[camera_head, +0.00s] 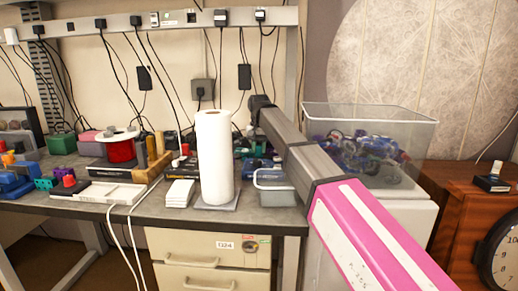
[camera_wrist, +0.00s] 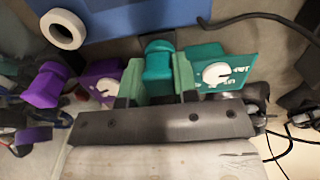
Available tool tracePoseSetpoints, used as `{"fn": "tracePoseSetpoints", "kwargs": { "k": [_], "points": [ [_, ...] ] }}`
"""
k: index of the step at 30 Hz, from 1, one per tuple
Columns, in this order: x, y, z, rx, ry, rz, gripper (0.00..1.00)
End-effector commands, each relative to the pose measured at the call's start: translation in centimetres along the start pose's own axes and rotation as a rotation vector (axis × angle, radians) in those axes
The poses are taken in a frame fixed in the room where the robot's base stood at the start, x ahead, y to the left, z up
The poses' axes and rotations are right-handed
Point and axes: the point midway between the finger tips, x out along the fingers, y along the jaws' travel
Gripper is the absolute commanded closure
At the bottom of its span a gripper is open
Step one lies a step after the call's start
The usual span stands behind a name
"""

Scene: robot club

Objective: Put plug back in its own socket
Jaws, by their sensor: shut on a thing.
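In the wrist view, my gripper (camera_wrist: 158,66) is shut on a teal plug (camera_wrist: 159,52), one finger on each side of it. Right of the fingers is a teal block (camera_wrist: 238,68) with a white round knob and partly readable lettering. It is close to the right finger; I cannot tell if they touch. Left of the fingers is a purple block (camera_wrist: 90,80) with a white knob. A separate purple plug-like piece (camera_wrist: 44,88) lies farther left. The plug's lower end is hidden by my gripper. In the head view my gripper is hidden.
A white paper roll (camera_head: 214,160) stands at the bench's front, left of my arm. A grey tray (camera_head: 276,190) and a clear bin (camera_head: 370,150) of parts are nearby. Cables hang behind. A white roll (camera_wrist: 63,28) lies by a blue surface (camera_wrist: 140,18).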

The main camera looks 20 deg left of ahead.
Motion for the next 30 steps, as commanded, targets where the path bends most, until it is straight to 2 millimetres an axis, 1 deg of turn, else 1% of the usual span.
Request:
{"fn": "tracePoseSetpoints", "kwargs": {
  "k": [1, 2, 3, 4, 13, 17, 20, 27, 30],
  "points": [
    [0.1, 0.0, 0.0, 0.000, -0.001, 0.000, 0.93],
    [0.1, 0.0, 0.0, 0.000, -0.001, 0.000, 0.63],
    [0.1, 0.0, 0.0, 0.000, -0.001, 0.000, 0.50],
    [0.1, 0.0, 0.0, 0.000, -0.001, 0.000, 0.43],
    [0.0, 0.0, 0.0, 0.000, 0.000, 0.000, 0.43],
    [-1.0, 0.0, -0.1, 0.000, 0.001, 0.000, 0.43],
    [-2.6, -0.1, -0.1, 0.000, 0.002, -0.001, 0.43],
    [-7.2, -0.1, -0.1, 0.000, 0.001, 0.000, 0.43],
    [-8.7, -0.1, -0.1, 0.000, 0.001, 0.000, 0.43]
  ]
}}
